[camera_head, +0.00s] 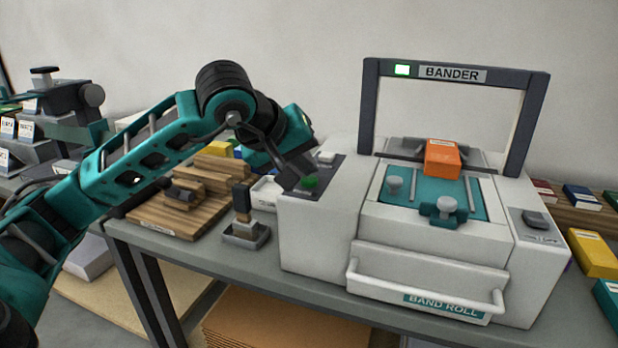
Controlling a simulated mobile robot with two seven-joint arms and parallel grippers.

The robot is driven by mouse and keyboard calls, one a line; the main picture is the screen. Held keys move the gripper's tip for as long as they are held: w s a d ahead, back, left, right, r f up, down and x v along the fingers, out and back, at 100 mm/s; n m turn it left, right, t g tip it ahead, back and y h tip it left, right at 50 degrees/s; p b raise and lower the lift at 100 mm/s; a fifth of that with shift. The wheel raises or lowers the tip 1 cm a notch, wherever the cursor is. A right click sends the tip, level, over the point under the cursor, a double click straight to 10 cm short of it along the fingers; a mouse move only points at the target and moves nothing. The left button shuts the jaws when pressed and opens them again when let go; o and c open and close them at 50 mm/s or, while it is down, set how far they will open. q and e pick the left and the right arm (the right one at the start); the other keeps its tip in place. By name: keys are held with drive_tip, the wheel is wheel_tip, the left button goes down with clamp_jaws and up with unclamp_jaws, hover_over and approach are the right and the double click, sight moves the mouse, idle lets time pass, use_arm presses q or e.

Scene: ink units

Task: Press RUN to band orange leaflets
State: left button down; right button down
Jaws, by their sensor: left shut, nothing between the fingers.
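The bander (318,240) is a pale machine on a grey bench, with a dark arch labelled BANDER and a lit green lamp (402,70). The orange leaflet stack (442,158) sits on the bander's teal bed, under the arch. A green button (310,182) is on the dark panel at the machine's left; its label is too small to read. My left gripper (300,175) is shut and empty, its tip right at the green button. I cannot tell whether it touches the button. My right gripper is not in view.
A BAND ROLL drawer (425,280) with a handle projects at the bander's front. A wooden fixture (185,205) and a hand stamp (245,220) stand left of the machine. Yellow and teal packs (592,252) lie at the right.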

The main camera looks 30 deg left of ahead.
sight(305, 180)
use_arm(q)
drive_tip(key=shift+f, duration=0.25)
idle(0.4)
drive_tip(key=shift+r+p, duration=0.6)
drive_tip(key=shift+r, duration=0.35)
wheel_tip(305, 180, up, 5)
drive_tip(key=p, duration=0.4)
